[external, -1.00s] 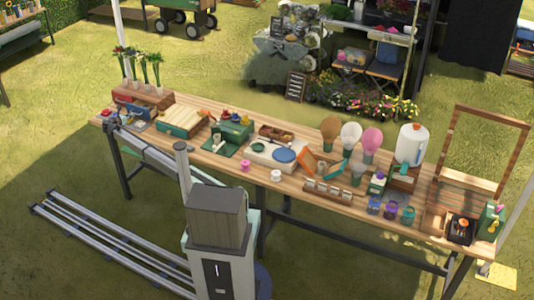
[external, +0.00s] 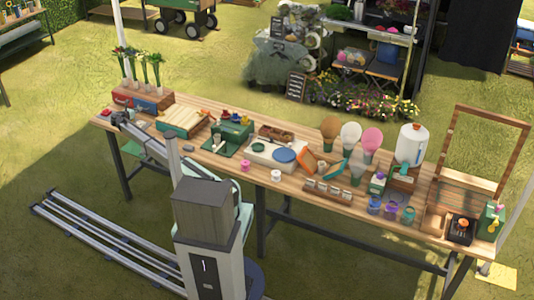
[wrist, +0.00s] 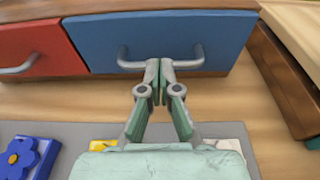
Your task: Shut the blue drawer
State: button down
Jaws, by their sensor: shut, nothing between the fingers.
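The blue drawer (wrist: 158,38) fills the top middle of the wrist view. Its front looks about level with the red drawer (wrist: 30,50) beside it. A grey bar handle (wrist: 130,62) runs across the blue front. My gripper (wrist: 159,66) is shut and empty, with its fingertips at the middle of that handle. They cover part of the bar, and I cannot tell whether they touch it. In the external view the drawer box (external: 155,98) stands at the table's far left end, below the flower stems, with my arm reaching to its front.
A grey mat (wrist: 70,132) lies under my gripper with a blue flower piece (wrist: 20,158) on it.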

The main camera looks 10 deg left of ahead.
jog(key=shift+w+d+r, duration=0.1)
jog(key=shift+w+d, duration=0.1)
jog(key=shift+w, duration=0.05)
jog(key=shift+s, duration=0.1)
